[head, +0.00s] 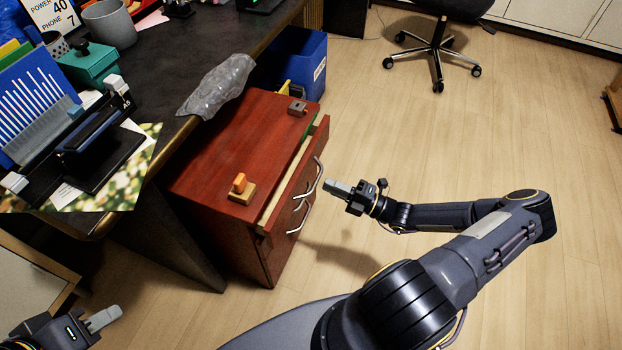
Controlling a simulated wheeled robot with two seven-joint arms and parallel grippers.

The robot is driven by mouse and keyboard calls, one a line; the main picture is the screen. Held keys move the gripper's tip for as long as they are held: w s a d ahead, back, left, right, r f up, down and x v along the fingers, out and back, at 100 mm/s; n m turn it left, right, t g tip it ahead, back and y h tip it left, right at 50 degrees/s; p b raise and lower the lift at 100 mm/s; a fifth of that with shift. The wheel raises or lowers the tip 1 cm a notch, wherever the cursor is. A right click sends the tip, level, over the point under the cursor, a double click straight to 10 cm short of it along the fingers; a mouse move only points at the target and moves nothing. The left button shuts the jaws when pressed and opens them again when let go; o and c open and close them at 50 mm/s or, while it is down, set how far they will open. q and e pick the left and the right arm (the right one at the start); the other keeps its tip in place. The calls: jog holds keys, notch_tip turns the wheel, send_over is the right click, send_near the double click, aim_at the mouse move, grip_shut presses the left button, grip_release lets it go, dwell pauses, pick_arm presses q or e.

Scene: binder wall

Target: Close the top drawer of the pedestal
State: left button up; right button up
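The reddish-brown wooden pedestal (228,142) stands beside the dark desk. Its top drawer (311,160) sticks out a little, with a narrow gap showing behind its front and something green inside. Curved metal handles (303,205) are on the drawer fronts. My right gripper (337,188) is in front of the drawer front, just right of the upper handle, and seems apart from it. Its fingers look together, with nothing seen between them. My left gripper (104,318) is at the bottom left, far from the pedestal; its fingers look together and empty.
A stamp-like wooden block with an orange top (240,188) and a small grey-brown item (297,107) sit on the pedestal. Grey plastic wrap (217,85) hangs over the desk edge (175,125). A blue bin (296,62) stands behind. Floor to the right is clear up to the chair (437,50).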

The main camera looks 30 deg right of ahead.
aim_at(316, 180)
jog(key=x, duration=0.5)
jog(key=shift+a+b, duration=0.1)
jog(key=shift+b, duration=0.2)
grip_shut()
